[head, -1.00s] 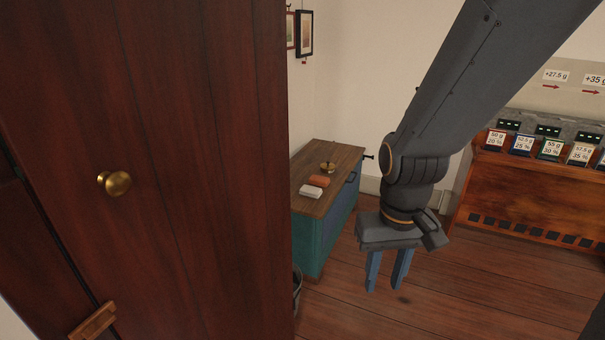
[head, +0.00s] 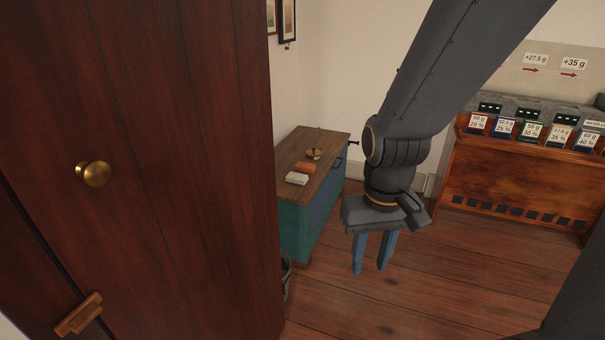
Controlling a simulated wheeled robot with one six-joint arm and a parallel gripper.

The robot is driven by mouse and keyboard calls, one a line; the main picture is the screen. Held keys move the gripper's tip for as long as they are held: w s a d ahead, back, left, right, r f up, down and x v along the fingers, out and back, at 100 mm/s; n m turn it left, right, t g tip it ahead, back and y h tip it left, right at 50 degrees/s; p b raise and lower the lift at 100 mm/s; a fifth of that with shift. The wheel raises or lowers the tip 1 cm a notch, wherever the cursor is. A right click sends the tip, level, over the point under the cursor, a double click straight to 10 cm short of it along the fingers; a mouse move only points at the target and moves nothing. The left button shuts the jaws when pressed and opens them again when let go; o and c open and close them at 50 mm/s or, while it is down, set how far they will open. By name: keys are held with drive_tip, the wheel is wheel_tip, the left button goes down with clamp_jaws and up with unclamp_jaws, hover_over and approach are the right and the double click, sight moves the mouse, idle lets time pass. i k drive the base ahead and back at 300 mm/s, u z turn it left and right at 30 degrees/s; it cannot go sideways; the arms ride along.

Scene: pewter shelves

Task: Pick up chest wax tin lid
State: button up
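A teal chest (head: 294,229) with a brown wooden top stands against the back wall, left of my gripper in the head view. On its top are a small round brass piece (head: 313,154) with an upright stem, an orange block (head: 305,168) and a white block (head: 297,178). I cannot tell whether the brass piece is the wax tin lid. My gripper (head: 371,270) points down over the floor, to the right of the chest and apart from it. Its two blue fingers are spread with nothing between them.
A tall dark red wooden cabinet (head: 150,240) with a brass knob (head: 95,174) fills the left side. A bucket (head: 286,272) stands between it and the chest. A wooden bench (head: 510,180) with labelled displays stands at the right. The plank floor (head: 400,310) in between is clear.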

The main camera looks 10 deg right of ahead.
sight(313, 153)
drive_tip(key=z, duration=0.3)
drive_tip(key=k, duration=0.3)
drive_tip(key=z, duration=1.1)
drive_tip(key=i, duration=1.75)
drive_tip(key=u, duration=0.4)
drive_tip(key=i, duration=1.55)
drive_tip(key=u, duration=1.5)
drive_tip(key=i, duration=1.05)
drive_tip(key=u, duration=1.1)
drive_tip(key=i, duration=0.2)
drive_tip(key=u, duration=0.05)
